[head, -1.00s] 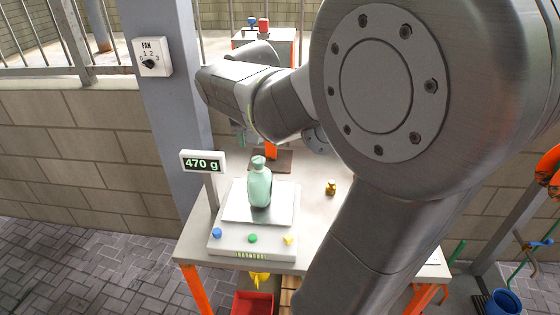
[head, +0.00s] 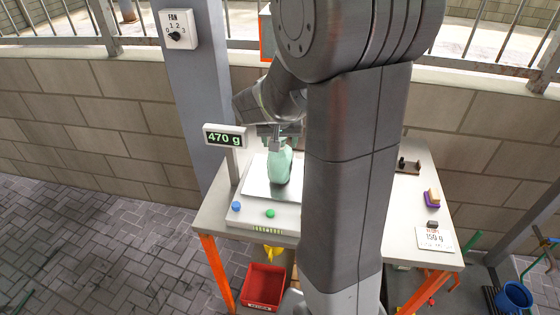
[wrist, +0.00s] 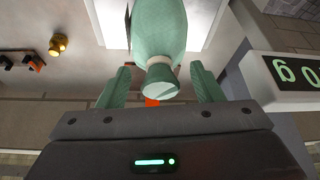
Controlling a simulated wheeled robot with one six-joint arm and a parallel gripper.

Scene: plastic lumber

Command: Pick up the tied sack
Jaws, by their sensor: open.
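The tied sack (head: 279,168) is mint green and stands upright on the plate of the scale (head: 263,211). My gripper (head: 276,132) is at the top of the sack, pointing down. In the wrist view my gripper (wrist: 161,82) is open, with one green finger on each side of the sack's tied neck. The sack (wrist: 158,25) shows a light tie below its bunched top, and a gap shows beside each finger. My arm covers part of the scale in the head view.
A brass weight (wrist: 58,44) stands on the table in the wrist view. A card reading 150 g (head: 433,238) and a purple and yellow block (head: 432,198) are at the table's right. A red bin (head: 264,285) is below the front edge. A grey post (head: 190,85) rises behind the display.

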